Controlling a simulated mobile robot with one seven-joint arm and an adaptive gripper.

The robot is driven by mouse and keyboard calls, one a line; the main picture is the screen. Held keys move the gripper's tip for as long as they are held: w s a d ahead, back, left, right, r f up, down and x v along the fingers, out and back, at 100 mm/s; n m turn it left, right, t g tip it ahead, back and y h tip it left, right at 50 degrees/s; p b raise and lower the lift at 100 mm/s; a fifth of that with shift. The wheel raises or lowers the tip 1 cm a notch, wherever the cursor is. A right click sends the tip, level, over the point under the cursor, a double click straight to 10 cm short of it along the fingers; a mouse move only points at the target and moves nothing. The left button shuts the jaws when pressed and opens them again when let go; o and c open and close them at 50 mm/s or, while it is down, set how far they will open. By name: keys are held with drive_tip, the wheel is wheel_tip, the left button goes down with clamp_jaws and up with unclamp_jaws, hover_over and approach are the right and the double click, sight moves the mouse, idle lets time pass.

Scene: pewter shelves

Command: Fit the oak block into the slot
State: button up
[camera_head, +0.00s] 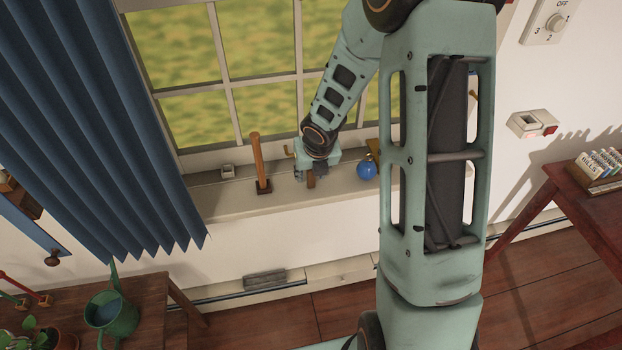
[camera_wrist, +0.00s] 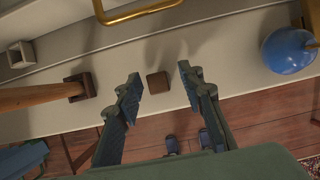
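A small brown wooden block (camera_wrist: 157,84), which looks like the oak block, stands on the windowsill. It also shows under my gripper in the head view (camera_head: 311,183). My gripper (camera_wrist: 160,81) is open, with one finger on each side of the block and a visible gap to both. In the head view my gripper (camera_head: 312,171) is low over the sill. A small pale square piece with a dark opening (camera_wrist: 20,54) sits to the left, also in the head view (camera_head: 227,170). I cannot tell whether it is the slot.
A wooden post in a dark square base (camera_head: 264,187) stands left of my gripper. A blue round object (camera_head: 367,170) is on the right. A brass handle (camera_wrist: 130,10) is by the window. A blue curtain (camera_head: 95,120) hangs at the left. The sill's front edge is close.

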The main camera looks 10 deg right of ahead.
clamp_jaws()
drive_tip(key=shift+r, duration=0.2)
idle(0.3)
